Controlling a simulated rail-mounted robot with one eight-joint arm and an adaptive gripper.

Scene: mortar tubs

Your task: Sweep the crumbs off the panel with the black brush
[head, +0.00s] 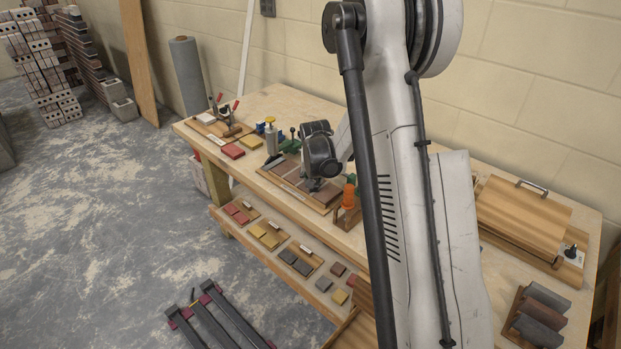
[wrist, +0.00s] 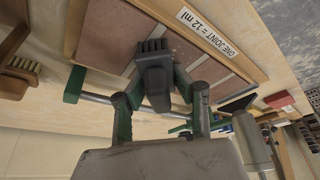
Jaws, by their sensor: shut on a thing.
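The panel (head: 294,187) is a wood-framed board with brownish tiles and pale joints, lying on the workbench. In the wrist view the panel (wrist: 110,35) carries a label reading "ONE JOINT = 12 ml". My gripper (head: 318,180) is low over the panel in the head view. In the wrist view my gripper (wrist: 160,98) has its green fingers shut on the black brush (wrist: 154,75). The brush's short bristles point at the tiles. I cannot tell whether they touch. My gripper and arm hide part of the panel.
An orange-handled item (head: 349,191) stands close right of the panel. A wooden lidded box (head: 524,212) sits at the right. A pale-bristled brush (wrist: 20,72) is nearby.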

